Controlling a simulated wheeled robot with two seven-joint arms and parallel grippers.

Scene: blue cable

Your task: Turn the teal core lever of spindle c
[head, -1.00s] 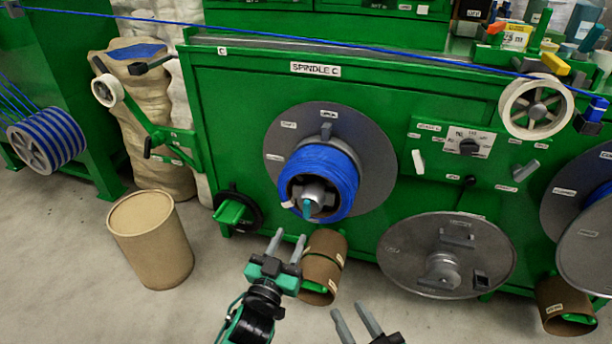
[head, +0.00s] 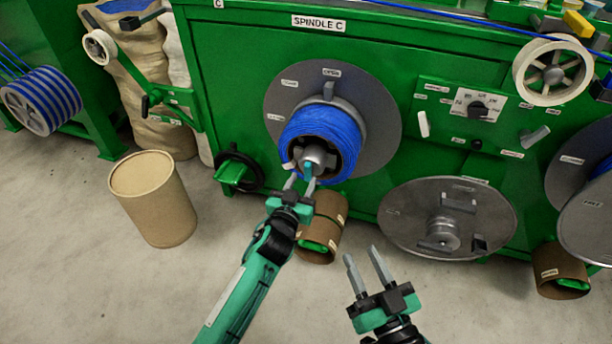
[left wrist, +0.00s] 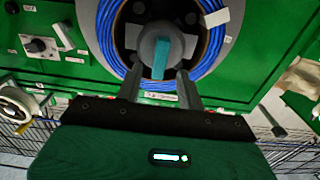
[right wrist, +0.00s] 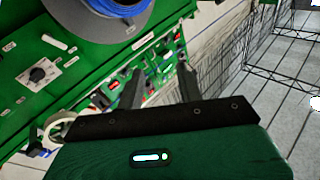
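Spindle C is a grey disc (head: 380,108) on the green machine, with a coil of blue cable (head: 322,128) around its hub. The teal core lever (left wrist: 160,58) stands out from the grey hub centre in the left wrist view; in the head view it is small and partly hidden by the fingers. My left gripper (head: 300,184) is open just in front of and below the hub. In the left wrist view its fingers (left wrist: 158,86) lie apart, either side of the lever's lower end; contact cannot be told. My right gripper (head: 367,268) is open and empty, low and right of the spindle.
A silver flanged disc (head: 410,215) leans at lower right of the spindle. A brown tube (head: 325,222) stands below the hub, near my left gripper. A tan drum (head: 150,205) stands at left. A selector knob panel (head: 476,107) is at right. The floor between is clear.

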